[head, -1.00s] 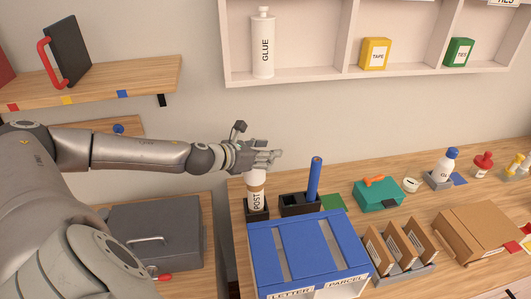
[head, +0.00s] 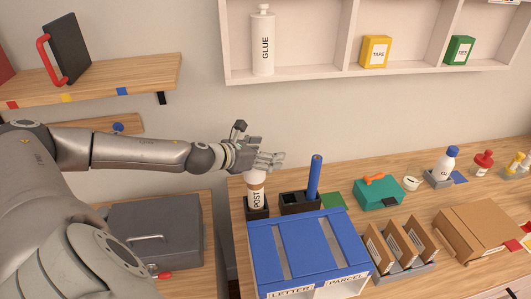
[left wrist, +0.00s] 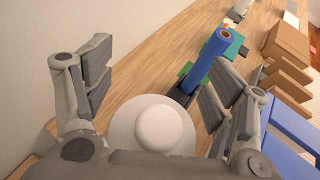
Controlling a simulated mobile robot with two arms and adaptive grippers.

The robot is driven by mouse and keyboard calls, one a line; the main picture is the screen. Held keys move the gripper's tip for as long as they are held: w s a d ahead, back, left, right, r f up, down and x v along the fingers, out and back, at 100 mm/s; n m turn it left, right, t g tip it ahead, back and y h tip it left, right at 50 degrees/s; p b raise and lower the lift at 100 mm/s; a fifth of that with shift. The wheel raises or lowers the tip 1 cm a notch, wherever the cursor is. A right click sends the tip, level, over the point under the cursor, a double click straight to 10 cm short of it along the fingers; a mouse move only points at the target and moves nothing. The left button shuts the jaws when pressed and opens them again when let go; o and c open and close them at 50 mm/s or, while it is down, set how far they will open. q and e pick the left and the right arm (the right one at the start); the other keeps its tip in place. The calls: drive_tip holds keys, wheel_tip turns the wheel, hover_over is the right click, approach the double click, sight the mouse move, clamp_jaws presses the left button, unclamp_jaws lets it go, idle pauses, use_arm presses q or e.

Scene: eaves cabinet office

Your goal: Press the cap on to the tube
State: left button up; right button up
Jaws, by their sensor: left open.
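The tube marked POST (head: 256,201) stands upright in a dark holder at the left end of the work table. A white cap (head: 257,177) sits at its top, above a brown band; I cannot tell how tightly it is seated. In the left wrist view the cap (left wrist: 160,128) is a white disc with a round knob, low between the fingers, and hides the tube. My left gripper (head: 266,161) is just above the cap, its fingers spread apart on either side (left wrist: 165,95) and not closed on it. My right gripper is not in view.
A blue tube (head: 315,177) stands in a dark holder (head: 300,203) just right of the capped tube. A blue letter and parcel box (head: 310,248) is in front. The wall shelf (head: 300,78) with a glue bottle (head: 263,42) is above. A grey case (head: 180,222) lies at left.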

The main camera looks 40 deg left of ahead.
use_arm(q)
drive_tip(key=shift+s+a+r, duration=0.25)
drive_tip(key=shift+s+r, duration=0.05)
drive_tip(key=shift+s, duration=0.35)
drive_tip(key=shift+v, duration=1)
drive_tip(key=d+v, duration=0.1)
drive_tip(key=v, duration=0.7)
drive_tip(key=shift+s+a, duration=0.3)
drive_tip(key=shift+a, duration=0.1)
drive_tip(key=shift+r, duration=0.1)
